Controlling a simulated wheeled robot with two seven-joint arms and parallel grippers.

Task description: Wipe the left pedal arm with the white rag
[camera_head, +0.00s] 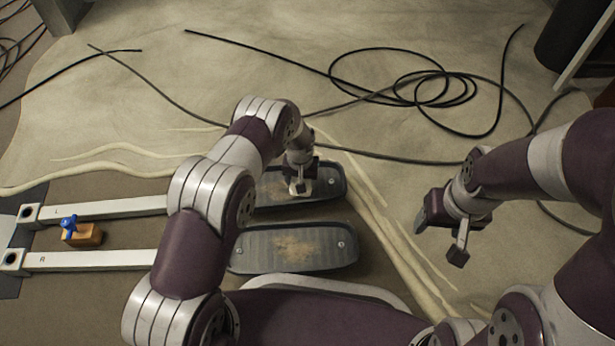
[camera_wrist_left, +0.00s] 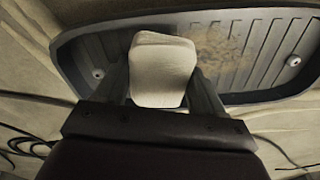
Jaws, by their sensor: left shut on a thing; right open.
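The left pedal arm (camera_head: 110,209) is the upper of two pale bars in the head view. It runs right to a dark grey ridged pedal (camera_head: 330,183), partly behind my left arm. My left gripper (camera_head: 300,188) points down over this pedal. It is shut on the white rag (camera_wrist_left: 163,72), a folded pale pad between its fingers in the left wrist view. The pedal tread (camera_wrist_left: 110,58) shows around the rag, with a brown dusty patch (camera_wrist_left: 220,50). I cannot tell whether the rag touches the tread. My right gripper (camera_head: 437,240) is open and empty, off to the right.
A second pale bar (camera_head: 90,260) and dusty dark pedal (camera_head: 270,248) lie parallel, nearer me. An orange-brown block (camera_head: 84,236) with a blue knob (camera_head: 69,225) sits between the bars. Black cables (camera_head: 400,90) loop over the floor behind. Bare floor lies right of the pedals.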

